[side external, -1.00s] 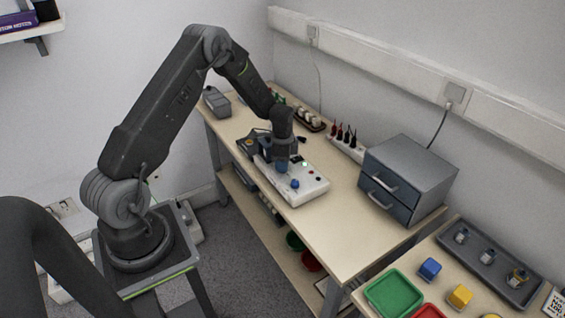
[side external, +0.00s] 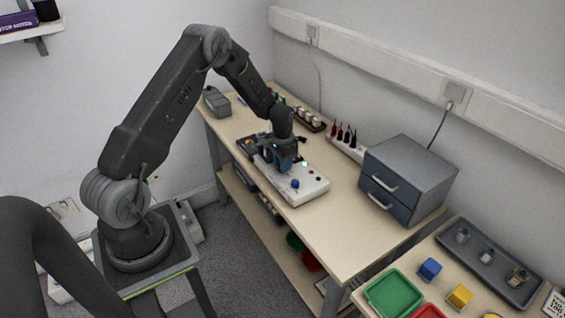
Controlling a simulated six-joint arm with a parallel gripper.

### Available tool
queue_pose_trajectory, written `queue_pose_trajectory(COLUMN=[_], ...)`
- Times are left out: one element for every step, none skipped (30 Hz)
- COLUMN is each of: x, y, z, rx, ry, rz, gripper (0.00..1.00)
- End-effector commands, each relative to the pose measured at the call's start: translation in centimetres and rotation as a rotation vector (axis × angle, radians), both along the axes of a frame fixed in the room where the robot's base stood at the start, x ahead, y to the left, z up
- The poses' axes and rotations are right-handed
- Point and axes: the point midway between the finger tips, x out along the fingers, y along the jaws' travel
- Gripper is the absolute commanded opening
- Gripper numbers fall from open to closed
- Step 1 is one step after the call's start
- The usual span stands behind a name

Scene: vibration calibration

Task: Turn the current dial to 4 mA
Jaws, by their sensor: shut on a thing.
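A white instrument box (side external: 312,190) with a sloping panel lies on the wooden bench. A small blue knob (side external: 295,184) stands free near its front edge, and a green light shows on the panel. My gripper (side external: 284,167) points down over the back-left part of the box, shut on a dial there. The fingers mostly hide that dial. The panel's markings and the dial's setting are too small to read, so I cannot tell which value it points at.
A grey two-drawer cabinet (side external: 408,179) stands right of the box. A white strip with red and black leads (side external: 345,140) is behind it. A grey tray (side external: 490,262), a green tray (side external: 394,292) and coloured blocks are at lower right. The bench in front of the cabinet is clear.

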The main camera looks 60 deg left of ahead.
Motion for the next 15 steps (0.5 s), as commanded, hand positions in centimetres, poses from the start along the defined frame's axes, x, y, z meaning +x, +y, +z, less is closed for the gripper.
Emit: queue_pose_trajectory(x=[0.13,0.13,0.13,0.14,0.14,0.14,0.14,0.14,0.15,0.14,0.15,0.15,0.15,0.15,0.15], y=[-0.02,-0.02,-0.02,-0.02,-0.02,-0.02,-0.02,-0.02,-0.02,-0.02,-0.02,-0.02,-0.02,-0.01,-0.01], z=[0.07,0.07,0.07,0.08,0.08,0.08,0.08,0.08,0.08,0.08,0.08,0.08,0.08,0.08,0.08], rx=[0.001,0.001,0.001,0.001,0.001,0.001,0.001,0.001,0.001,0.001,0.001,0.001,0.001,0.001,0.001], ry=[-0.003,-0.004,-0.004,-0.004,-0.004,-0.004,-0.004,-0.004,-0.004,-0.004,-0.004,-0.004,-0.004,-0.004,-0.004], rz=[0.013,0.019,0.026,0.031,0.035,0.039,0.041,0.042,0.044,0.044,0.044,0.044,0.044,0.044,0.044], gripper=[0.07,0.07,0.07,0.07,0.07,0.07,0.07,0.07,0.07,0.07,0.07,0.07,0.07,0.07,0.07])
